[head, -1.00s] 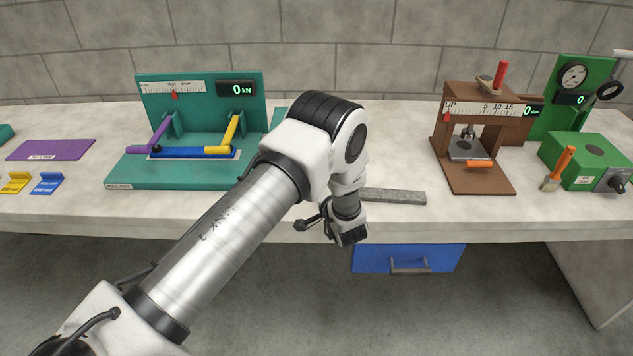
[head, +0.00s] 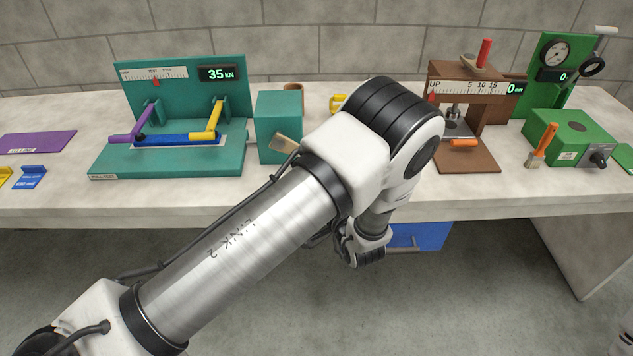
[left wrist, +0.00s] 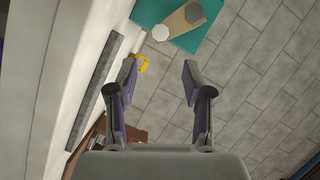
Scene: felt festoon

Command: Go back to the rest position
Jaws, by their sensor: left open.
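My left arm crosses the head view from the lower left. Its wrist hangs past the bench's front edge, and its fingers are hard to make out there. In the left wrist view my left gripper (left wrist: 160,78) is open, with nothing between its fingers. The teal tester (head: 180,75) on the left holds a blue bar (head: 175,140) with a purple lever (head: 130,133) and a yellow lever (head: 213,121) at its ends. Its display (head: 219,74) reads 35 kN.
A teal box (head: 277,115) with a tan lever (head: 286,143) stands behind my forearm. A brown press (head: 470,160) and green tester (head: 565,130) stand at right. A blue drawer (head: 430,234) is under the bench. A grey bar (left wrist: 95,95) shows in the left wrist view.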

